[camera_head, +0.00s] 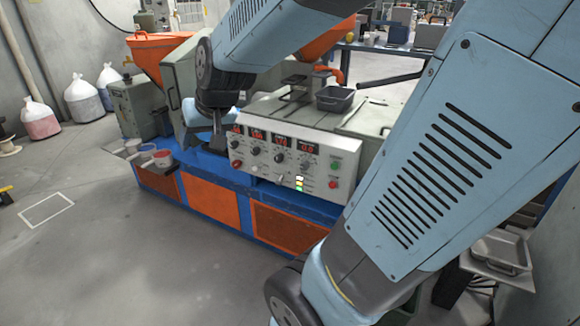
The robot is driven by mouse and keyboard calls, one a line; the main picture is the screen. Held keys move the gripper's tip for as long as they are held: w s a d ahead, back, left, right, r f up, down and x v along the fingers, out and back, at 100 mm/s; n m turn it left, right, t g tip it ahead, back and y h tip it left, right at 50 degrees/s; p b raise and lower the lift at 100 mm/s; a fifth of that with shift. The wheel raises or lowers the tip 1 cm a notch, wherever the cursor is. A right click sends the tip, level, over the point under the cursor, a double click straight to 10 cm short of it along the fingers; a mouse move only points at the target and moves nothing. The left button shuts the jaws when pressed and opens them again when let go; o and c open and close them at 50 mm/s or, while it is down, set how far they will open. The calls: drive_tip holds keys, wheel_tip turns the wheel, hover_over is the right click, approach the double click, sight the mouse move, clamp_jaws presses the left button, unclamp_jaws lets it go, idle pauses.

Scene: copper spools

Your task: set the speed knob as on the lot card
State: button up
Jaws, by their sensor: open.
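The grey control panel (320,162) stands on the front of the blue and orange machine. It carries a row of red digit displays (281,140) with several dark knobs (279,157) below them. The labels and digits are too small to read, so I cannot tell which is the speed knob. I cannot make out a lot card. My gripper (218,143) is small and dark at the panel's left end, pointing down, open, with nothing visible in it. I cannot tell whether it touches the panel. My arm hides part of the machine.
A dark tray (337,98) sits on the machine top behind the panel. An orange hopper (158,52) rises at the left. White sacks (83,100) stand by the wall. Red and white tubs (162,157) sit on the left ledge. The floor in front is clear.

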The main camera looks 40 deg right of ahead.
drive_tip(key=w+d+f+m+t+h, duration=0.1)
drive_tip(key=w+d+f+m+h, duration=0.2)
drive_tip(key=w+f, duration=0.85)
drive_tip(key=g+h, duration=0.2)
drive_tip(key=h, duration=1.3)
approach(303, 168)
drive_tip(key=x, duration=0.9)
drive_tip(key=shift+w+f, duration=0.1)
drive_tip(key=shift+c, duration=0.2)
